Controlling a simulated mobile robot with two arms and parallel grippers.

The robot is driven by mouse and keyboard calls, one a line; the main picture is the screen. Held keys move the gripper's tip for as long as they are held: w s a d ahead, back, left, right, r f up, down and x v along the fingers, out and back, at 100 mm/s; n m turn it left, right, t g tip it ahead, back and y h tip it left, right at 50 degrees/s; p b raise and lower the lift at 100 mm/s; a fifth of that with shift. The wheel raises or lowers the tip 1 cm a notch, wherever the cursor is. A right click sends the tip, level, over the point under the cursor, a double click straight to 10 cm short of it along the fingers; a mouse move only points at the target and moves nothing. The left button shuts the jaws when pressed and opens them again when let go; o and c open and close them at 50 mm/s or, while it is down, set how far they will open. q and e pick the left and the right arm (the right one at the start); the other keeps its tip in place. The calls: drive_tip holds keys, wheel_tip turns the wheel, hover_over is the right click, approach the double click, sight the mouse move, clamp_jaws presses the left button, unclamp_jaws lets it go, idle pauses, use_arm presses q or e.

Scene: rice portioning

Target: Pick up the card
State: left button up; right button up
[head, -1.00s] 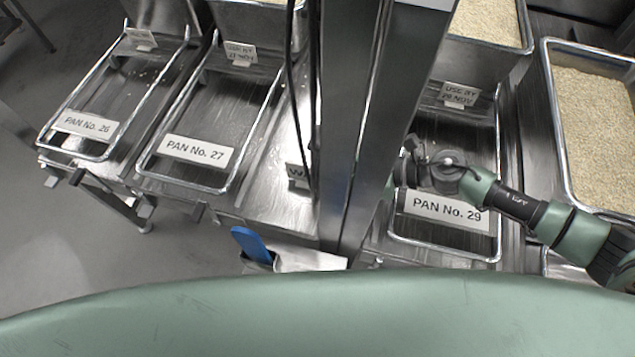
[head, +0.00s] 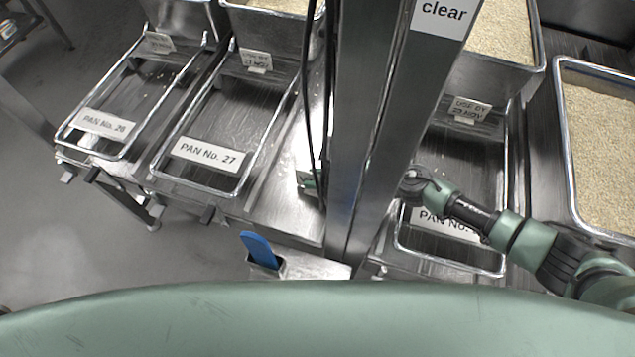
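My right gripper (head: 411,186) reaches in from the right to the column's right edge, above the PAN No. 29 bay. Its fingers are hidden behind the column, so I cannot tell whether they are open or touch the card. Other cards, marked USE BY, stand at the back of the bays, such as one on the right (head: 468,108). My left gripper is out of view.
A steel column (head: 375,130) with a "clear" sign blocks the middle. Empty wire-framed bays, PAN No. 26 (head: 104,123) and PAN No. 27 (head: 207,153), lie left. A rice pan (head: 567,150) is at right. A blue-handled tool (head: 259,249) stands in a front holder.

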clamp_jaws()
wheel_tip(320, 180, up, 12)
drive_tip(key=p, duration=0.3)
drive_tip(key=shift+f, duration=0.1)
drive_tip(key=s+d+b, duration=0.2)
drive_tip(key=d+b, duration=0.2)
drive_tip(key=d, duration=0.4)
drive_tip(key=s+d+b, duration=0.3)
drive_tip(key=d+b, duration=0.1)
drive_tip(key=d, duration=0.5)
drive_tip(key=shift+s, duration=0.3)
